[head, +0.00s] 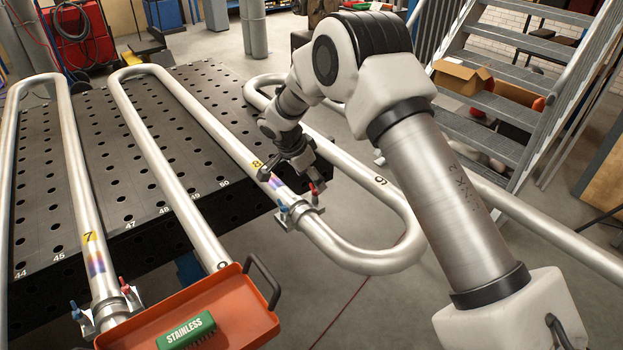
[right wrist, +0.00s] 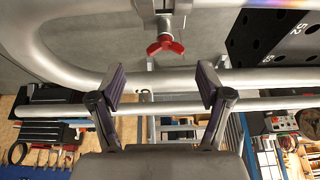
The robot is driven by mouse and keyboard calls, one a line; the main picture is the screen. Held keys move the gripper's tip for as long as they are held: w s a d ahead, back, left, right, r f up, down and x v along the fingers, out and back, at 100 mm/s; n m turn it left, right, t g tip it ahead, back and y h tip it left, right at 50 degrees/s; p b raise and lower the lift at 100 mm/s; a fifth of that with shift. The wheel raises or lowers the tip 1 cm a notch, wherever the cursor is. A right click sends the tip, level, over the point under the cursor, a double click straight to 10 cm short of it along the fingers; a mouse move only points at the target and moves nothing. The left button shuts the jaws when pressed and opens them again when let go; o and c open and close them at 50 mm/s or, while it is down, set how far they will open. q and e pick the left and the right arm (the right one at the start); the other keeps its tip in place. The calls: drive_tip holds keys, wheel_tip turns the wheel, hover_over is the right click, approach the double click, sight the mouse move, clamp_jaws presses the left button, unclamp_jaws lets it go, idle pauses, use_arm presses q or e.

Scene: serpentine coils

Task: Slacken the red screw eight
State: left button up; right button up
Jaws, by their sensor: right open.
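My right gripper (head: 292,176) is over the pipe close to the clamp. In the wrist view its fingers (right wrist: 163,84) are wide apart with nothing between them. A blue screw (head: 282,208) sits on the other side of the same clamp. My left gripper is out of view.
Silver serpentine pipes (head: 190,110) lie over a dark perforated table (head: 130,180). An orange tray (head: 245,320) holds a green STAINLESS block (head: 187,331). Metal stairs (head: 500,100) stand at right.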

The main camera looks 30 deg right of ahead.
sight(314, 188)
drive_tip(key=f, duration=0.1)
drive_tip(key=w+d+f, duration=0.1)
drive_tip(key=f, duration=0.2)
drive_tip(key=shift+w+d+f+p, duration=0.1)
drive_tip(key=shift+w+d+p, duration=0.05)
drive_tip(key=shift+d+p, duration=0.15)
drive_tip(key=shift+a, duration=0.1)
drive_tip(key=shift+s+r, duration=0.25)
drive_tip(key=shift+s, duration=0.05)
drive_tip(key=shift+c, duration=1.4)
drive_tip(key=c, duration=0.9)
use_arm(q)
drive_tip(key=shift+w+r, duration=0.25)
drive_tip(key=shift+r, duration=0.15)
use_arm(e)
drive_tip(key=shift+f, duration=0.1)
